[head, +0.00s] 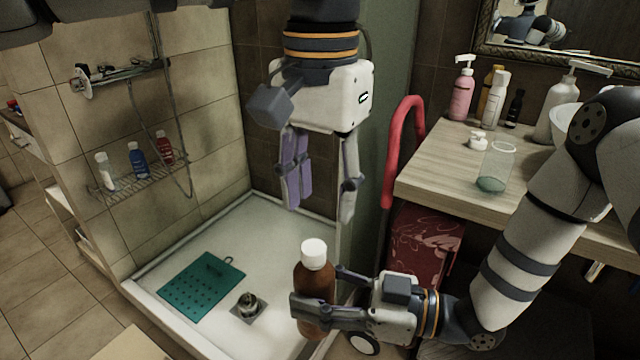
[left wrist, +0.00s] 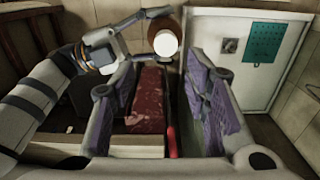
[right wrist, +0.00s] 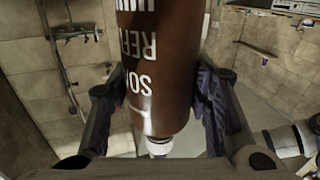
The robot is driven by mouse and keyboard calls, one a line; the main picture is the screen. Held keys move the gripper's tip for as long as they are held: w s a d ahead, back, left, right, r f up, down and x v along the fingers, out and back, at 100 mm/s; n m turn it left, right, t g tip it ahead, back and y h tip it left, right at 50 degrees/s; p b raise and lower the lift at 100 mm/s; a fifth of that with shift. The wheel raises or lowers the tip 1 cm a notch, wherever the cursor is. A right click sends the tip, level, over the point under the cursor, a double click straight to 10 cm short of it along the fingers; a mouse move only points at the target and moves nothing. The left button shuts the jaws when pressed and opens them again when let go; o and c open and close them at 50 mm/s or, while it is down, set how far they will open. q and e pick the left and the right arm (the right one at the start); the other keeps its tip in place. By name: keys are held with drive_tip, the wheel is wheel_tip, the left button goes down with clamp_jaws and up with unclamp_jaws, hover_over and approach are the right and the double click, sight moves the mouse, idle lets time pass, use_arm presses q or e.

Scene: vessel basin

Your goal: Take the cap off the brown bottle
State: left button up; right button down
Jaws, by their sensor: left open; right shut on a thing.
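The brown bottle (head: 314,277) stands upright in my right gripper (head: 318,304), which is shut around its body. Its white cap (head: 314,252) sits on top. In the right wrist view the bottle (right wrist: 160,60) shows white lettering, and the cap (right wrist: 158,147) is at the lower end of it. My left gripper (head: 321,203) is open and empty, pointing down above the bottle and apart from the cap. In the left wrist view the cap (left wrist: 166,43) shows beyond the open fingers, near the top of the picture.
A shower tray (head: 190,250) with a green mat (head: 202,286) and a drain (head: 248,305) lies below. A wooden counter (head: 440,165) at right holds a glass (head: 494,168) and several bottles. A red rail (head: 398,140) stands beside the counter.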

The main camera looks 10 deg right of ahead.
sight(323, 247)
use_arm(q)
wheel_tip(323, 247, down, 8)
drive_tip(key=shift+r, duration=0.15)
clamp_jaws()
drive_tip(key=shift+d, duration=0.1)
